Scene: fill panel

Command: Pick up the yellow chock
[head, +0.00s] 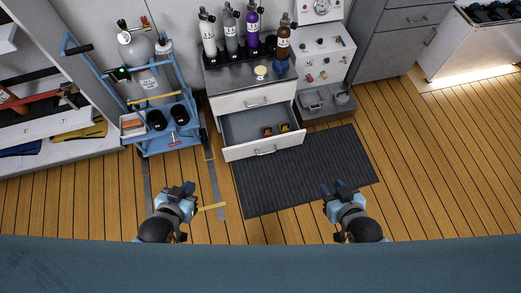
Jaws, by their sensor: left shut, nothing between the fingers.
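My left gripper (180,188) is shut and empty, below and left of the drawer in the picture. My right gripper (333,187) is over the lower right of the dark mat, apart from the drawer; its finger gap is unclear. A thin yellow strip (211,206) shows beside my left gripper; I cannot tell what it is.
A blue cylinder cart (163,118) stands left of the drawer. Several bottles, including a purple one (253,25), stand on the cabinet top. A dark ribbed mat (300,180) lies on the wooden floor before the drawer. Shelves (50,128) are at far left.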

